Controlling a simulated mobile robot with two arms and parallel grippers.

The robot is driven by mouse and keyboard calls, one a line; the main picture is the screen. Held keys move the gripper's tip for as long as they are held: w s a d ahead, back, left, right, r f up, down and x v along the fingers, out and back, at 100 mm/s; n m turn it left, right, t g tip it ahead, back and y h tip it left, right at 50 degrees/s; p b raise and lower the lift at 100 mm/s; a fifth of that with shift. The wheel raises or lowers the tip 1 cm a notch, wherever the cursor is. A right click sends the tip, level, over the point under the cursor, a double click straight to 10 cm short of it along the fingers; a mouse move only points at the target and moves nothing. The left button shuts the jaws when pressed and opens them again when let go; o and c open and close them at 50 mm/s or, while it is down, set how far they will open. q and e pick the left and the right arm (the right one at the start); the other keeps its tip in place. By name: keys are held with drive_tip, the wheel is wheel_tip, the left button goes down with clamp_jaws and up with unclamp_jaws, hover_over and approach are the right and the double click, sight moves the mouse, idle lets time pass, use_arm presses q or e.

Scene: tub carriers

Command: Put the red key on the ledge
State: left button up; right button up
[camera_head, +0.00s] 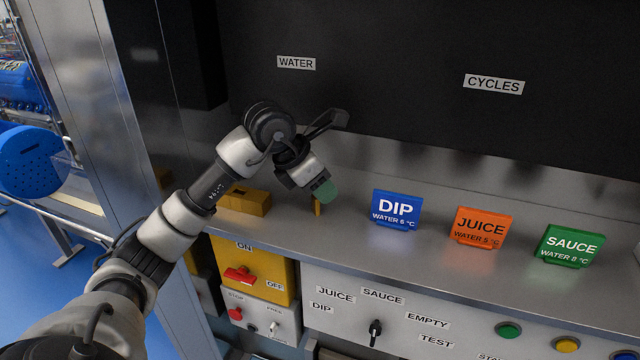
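The red key (240,275) sits on the front of the yellow ON/OFF switch box (270,270), below the ledge. The ledge (345,240) is a grey metal shelf running across the panel. My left gripper (323,190) is above the left part of the ledge, up and to the right of the red key and apart from it. A green tip shows at its end; I cannot tell whether the fingers are open or shut. A small yellow piece (317,208) shows just below the tip. My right gripper is not in view.
Blue DIP (397,209), orange JUICE (481,227) and green SAUCE (569,246) signs stand on the ledge. A yellow block (246,199) lies at its left end, beside my arm. A black selector knob (375,331) and buttons are on the white panel below.

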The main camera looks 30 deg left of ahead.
use_arm(q)
drive_tip(key=o, duration=0.3)
drive_tip(key=shift+r, duration=0.15)
drive_tip(key=b+v, duration=0.2)
drive_tip(key=v, duration=1)
